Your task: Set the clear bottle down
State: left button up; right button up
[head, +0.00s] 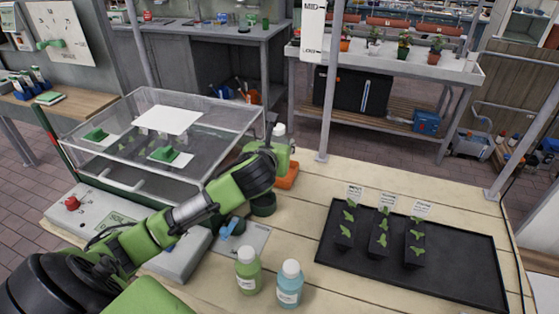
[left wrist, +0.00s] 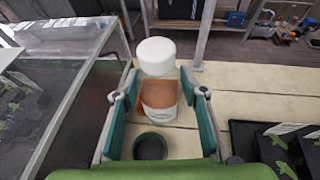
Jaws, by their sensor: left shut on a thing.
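The clear bottle with a white cap (head: 279,129) is at the far end of my left arm in the head view. In the left wrist view, the clear bottle (left wrist: 160,113) stands upright between the teal finger pads of my left gripper (left wrist: 160,108), which is shut on it. My left gripper also shows in the head view (head: 270,152), beside the clear enclosure. An orange tray (head: 288,177) lies by the bottle, and orange shows through the bottle's wall. I cannot tell whether the bottle's base touches anything. My right gripper is not in view.
A clear-walled enclosure (head: 213,118) stands left of the gripper. A round dark green dish (head: 264,207) sits nearer me. A green bottle (head: 248,272) and a blue bottle (head: 289,285) stand at the front. A black seedling tray (head: 455,265) fills the right; bare tabletop lies between.

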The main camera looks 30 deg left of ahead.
pick_arm(q)
jog(key=shift+w+a+f, duration=0.8)
jog(key=shift+w+f, duration=0.55)
jog(key=shift+f, duration=0.5)
jog(key=shift+w+a+f, duration=0.85)
jog(key=shift+w+f, duration=0.45)
jog(key=shift+f, duration=0.5)
jog(key=shift+w+a+f, duration=0.8)
jog(key=shift+w+f, duration=0.55)
jog(key=shift+f, duration=0.5)
jog(key=shift+f, duration=0.1)
jog(key=o, duration=1.1)
jog(key=v, duration=1.2)
jog(key=shift+d, duration=0.1)
